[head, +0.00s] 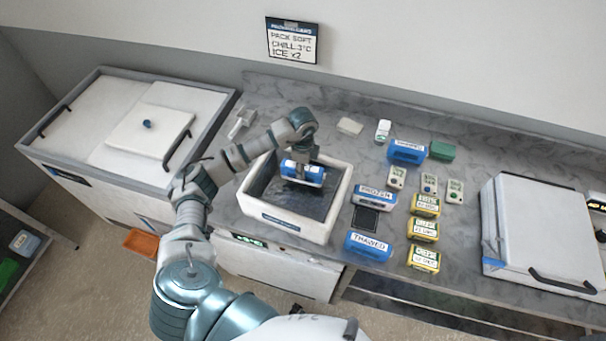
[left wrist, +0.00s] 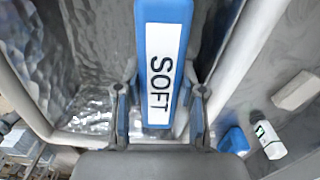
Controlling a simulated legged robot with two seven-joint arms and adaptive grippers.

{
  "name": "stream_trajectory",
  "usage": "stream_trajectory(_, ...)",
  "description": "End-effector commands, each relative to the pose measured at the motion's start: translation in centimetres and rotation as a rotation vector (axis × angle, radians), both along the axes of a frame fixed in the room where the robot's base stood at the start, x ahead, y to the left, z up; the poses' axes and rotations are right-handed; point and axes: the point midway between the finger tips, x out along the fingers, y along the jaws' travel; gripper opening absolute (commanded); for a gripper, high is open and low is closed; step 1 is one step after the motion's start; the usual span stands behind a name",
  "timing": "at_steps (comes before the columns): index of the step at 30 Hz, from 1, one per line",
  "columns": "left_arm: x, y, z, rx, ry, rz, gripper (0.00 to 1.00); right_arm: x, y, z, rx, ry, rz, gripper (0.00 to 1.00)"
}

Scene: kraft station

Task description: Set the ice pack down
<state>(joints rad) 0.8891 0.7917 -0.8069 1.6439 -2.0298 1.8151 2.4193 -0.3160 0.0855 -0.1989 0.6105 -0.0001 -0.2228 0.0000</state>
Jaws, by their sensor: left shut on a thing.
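My left gripper (head: 303,164) is over the white open-topped box (head: 285,225) on the counter. It is shut on a blue ice pack (head: 311,176) with a white label, held within the outline of the box. In the left wrist view the ice pack (left wrist: 163,60) reads "SOFT" and sits between the two fingers (left wrist: 163,110). The box has a dark, shiny lining. I cannot tell whether the pack touches the bottom. My right gripper is not in view.
Right of the box lie blue packs labelled "FROZEN" (head: 374,197) and "THAWED" (head: 368,245), another blue pack (head: 406,152), and several yellow boxes (head: 424,229). A white lidded case (head: 535,235) stands at the right. A chest freezer (head: 85,125) is at the left.

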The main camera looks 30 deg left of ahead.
Motion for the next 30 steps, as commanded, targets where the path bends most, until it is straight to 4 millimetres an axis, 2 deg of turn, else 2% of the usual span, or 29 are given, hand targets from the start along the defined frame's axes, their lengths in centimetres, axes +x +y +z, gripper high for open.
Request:
stream_trajectory(6,-0.1,-0.1,-2.9,0.001,0.001,0.000,0.00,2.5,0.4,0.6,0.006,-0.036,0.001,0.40)
stream_trajectory(8,-0.1,-0.1,-3.3,0.002,0.000,-0.001,0.00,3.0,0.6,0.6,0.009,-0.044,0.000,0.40)
stream_trajectory(16,-0.1,-0.2,-3.5,0.001,-0.001,-0.001,0.00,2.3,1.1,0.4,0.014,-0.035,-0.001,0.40)
stream_trajectory(17,-0.1,-0.1,-3.6,0.002,0.001,-0.001,0.41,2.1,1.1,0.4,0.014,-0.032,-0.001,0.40)
stream_trajectory(18,-0.1,-0.1,-3.5,0.001,0.000,-0.001,0.49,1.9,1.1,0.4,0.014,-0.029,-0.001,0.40)
stream_trajectory(26,-0.1,0.0,-3.5,0.000,0.000,-0.001,0.49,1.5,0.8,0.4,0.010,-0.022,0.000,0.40)
stream_trajectory(30,0.0,0.0,-2.8,-0.001,-0.002,-0.001,0.49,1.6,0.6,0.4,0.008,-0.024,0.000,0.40)
